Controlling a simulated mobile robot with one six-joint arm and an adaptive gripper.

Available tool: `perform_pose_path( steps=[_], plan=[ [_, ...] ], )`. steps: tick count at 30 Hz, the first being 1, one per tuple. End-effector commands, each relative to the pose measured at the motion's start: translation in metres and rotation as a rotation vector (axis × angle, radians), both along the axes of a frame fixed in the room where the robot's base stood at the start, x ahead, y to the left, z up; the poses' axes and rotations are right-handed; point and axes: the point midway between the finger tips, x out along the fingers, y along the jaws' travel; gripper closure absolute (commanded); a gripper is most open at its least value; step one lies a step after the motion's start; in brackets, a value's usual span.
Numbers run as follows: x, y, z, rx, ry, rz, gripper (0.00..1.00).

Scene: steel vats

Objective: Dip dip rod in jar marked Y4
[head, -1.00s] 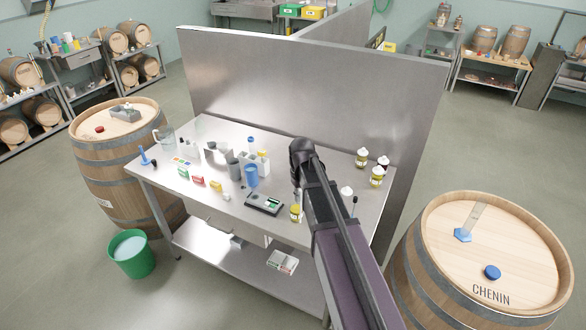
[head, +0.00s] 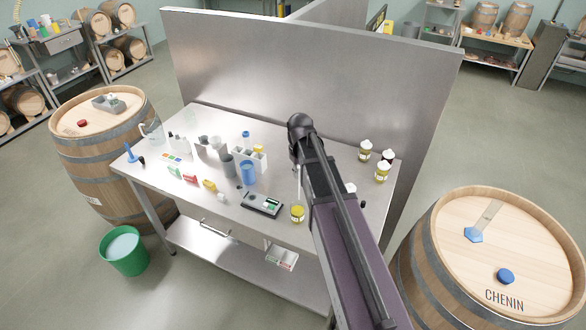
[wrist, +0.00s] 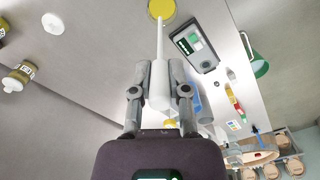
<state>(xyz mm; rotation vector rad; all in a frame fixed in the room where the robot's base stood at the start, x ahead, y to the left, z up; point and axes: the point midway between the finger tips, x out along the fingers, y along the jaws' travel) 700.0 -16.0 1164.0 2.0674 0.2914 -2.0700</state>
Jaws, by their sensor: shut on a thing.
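The dip rod (wrist: 160,78) is white with a thick handle and a thin stem. My gripper (wrist: 160,84) is shut on its handle in the wrist view. The stem points at an open jar of yellow liquid (wrist: 163,10); its tip overlaps the yellow, and I cannot tell whether it is in the liquid or above it. In the head view, this jar (head: 297,214) stands near the table's front edge, below the rod (head: 299,185). My arm hides most of the gripper there. No jar marking is readable, so I cannot tell which is Y4.
White-capped yellow jars (head: 382,173) stand at the table's right end. A scale (head: 262,205) is left of the open jar, with a blue cup (head: 248,173) behind it. A steel partition (head: 300,80) rises behind the table. A barrel (head: 490,250) stands at the right.

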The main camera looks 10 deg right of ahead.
Motion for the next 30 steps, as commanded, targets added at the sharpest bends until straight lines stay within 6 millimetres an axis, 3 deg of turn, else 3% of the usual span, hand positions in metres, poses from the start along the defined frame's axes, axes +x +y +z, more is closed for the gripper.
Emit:
perform_pose_path(
  steps=[15,30],
  plan=[
    [0.0,0.018,0.0,0.0,0.0,0.026,0.99],
    [0.0,0.019,-0.011,0.001,0.0,0.028,0.99]
  ],
)
